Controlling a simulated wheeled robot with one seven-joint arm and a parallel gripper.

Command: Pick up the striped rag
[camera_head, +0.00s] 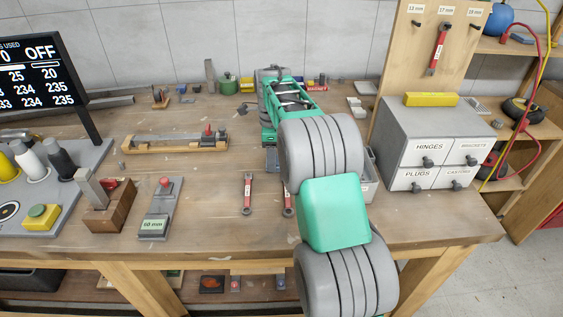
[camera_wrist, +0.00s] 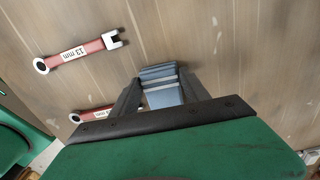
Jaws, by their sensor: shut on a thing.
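The striped rag (camera_wrist: 162,92) is a folded blue-grey cloth with pale stripes. In the wrist view it sits between the two dark fingers of my gripper (camera_wrist: 160,84), which is shut on it. In the head view a small blue-grey piece of the rag (camera_head: 272,160) shows below my gripper (camera_head: 270,146), over the middle of the workbench. My green and grey arm hides part of the bench around it. I cannot tell whether the rag still touches the wood.
A red 13 mm wrench (camera_wrist: 80,52) and a second red wrench (camera_wrist: 92,113) lie close by on the bench. A grey drawer cabinet (camera_head: 430,125) stands right.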

